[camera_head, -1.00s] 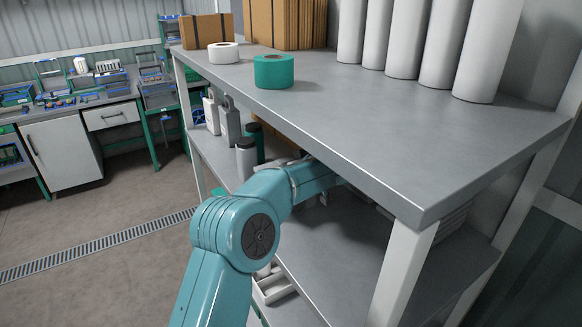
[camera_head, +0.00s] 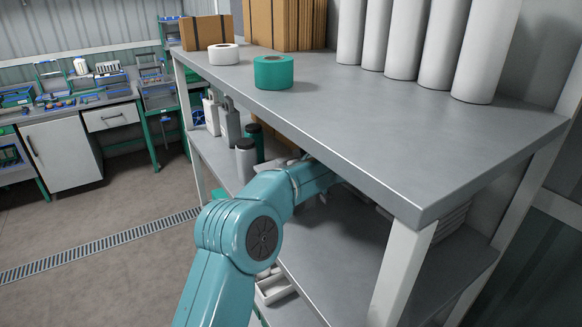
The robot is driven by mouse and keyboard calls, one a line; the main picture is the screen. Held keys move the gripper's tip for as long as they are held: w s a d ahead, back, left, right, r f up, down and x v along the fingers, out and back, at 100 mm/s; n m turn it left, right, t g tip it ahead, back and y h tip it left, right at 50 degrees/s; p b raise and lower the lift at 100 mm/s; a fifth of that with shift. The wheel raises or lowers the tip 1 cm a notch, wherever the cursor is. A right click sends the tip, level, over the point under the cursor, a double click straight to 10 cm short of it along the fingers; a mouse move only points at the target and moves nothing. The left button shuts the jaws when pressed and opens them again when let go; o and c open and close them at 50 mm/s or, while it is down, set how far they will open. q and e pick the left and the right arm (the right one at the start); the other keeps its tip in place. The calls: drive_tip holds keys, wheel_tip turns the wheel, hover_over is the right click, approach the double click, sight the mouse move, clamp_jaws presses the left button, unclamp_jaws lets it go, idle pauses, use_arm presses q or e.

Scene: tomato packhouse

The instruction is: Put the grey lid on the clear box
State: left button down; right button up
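I cannot make out the grey lid or the clear box in the head view. One of my teal arms comes up from the bottom edge, and its far end passes under the top board of the shelf unit (camera_head: 400,150). The gripper on that arm is hidden below the board, so its fingers and anything in them cannot be seen. My other gripper is not in view.
A green tape roll (camera_head: 273,71) and a white roll (camera_head: 223,53) stand on the top board, with cardboard (camera_head: 285,22) and several white rolls (camera_head: 405,38) behind. Open floor (camera_head: 110,215) lies left.

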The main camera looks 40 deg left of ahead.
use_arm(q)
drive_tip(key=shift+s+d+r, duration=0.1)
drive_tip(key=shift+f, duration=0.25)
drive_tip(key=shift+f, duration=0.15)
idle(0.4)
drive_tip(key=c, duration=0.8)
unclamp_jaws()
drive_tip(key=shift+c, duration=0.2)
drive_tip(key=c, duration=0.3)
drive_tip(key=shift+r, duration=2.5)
